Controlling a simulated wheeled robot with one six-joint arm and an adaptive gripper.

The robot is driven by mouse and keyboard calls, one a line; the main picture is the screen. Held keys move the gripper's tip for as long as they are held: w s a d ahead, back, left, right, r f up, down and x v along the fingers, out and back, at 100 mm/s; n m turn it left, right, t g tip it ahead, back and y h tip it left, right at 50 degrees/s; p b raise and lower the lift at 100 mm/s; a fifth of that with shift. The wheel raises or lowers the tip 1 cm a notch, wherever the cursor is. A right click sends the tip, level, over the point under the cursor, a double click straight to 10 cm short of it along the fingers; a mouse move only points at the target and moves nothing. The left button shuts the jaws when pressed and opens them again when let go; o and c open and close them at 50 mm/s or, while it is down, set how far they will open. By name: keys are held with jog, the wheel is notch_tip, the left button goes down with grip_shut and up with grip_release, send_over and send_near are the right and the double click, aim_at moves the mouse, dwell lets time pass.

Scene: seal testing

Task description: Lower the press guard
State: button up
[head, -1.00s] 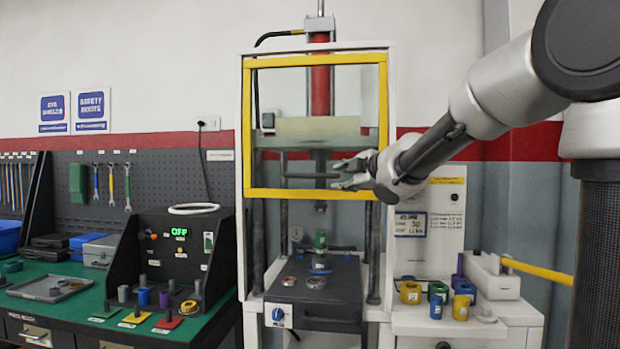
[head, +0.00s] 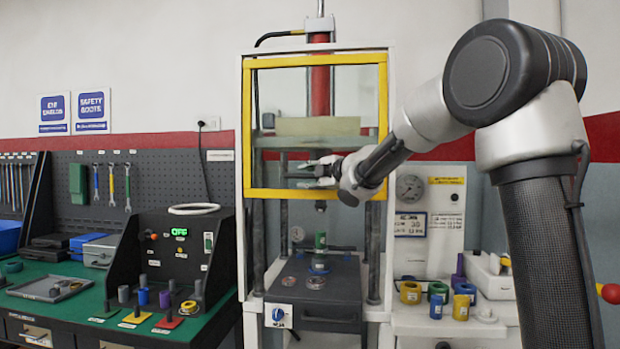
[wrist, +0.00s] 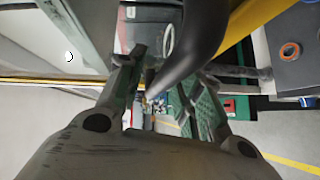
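The press guard (head: 247,125) is a clear panel in a yellow frame, raised across the upper front of the press in the head view. Its yellow edge also shows in the wrist view (wrist: 252,18). A dark bar handle (head: 294,177) lies across its lower part, mostly covered by my gripper (head: 318,172). In the wrist view my gripper (wrist: 165,80) has its fingers apart, and the dark curved handle (wrist: 203,38) reaches down between them. I cannot tell whether either finger touches it.
Below the guard is the press bed (head: 340,285) with a green-topped part (head: 320,250) and small rings. A control box (head: 175,255) stands on the green bench at left. Coloured rings (head: 410,292) sit on the white side table at right. The space under the guard is open.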

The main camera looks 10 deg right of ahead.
grip_shut()
notch_tip(320, 180, down, 31)
jog(key=shift+s+r, duration=0.15)
jog(key=shift+r, duration=0.05)
jog(key=shift+f, duration=0.1)
grip_release()
dwell(0.4)
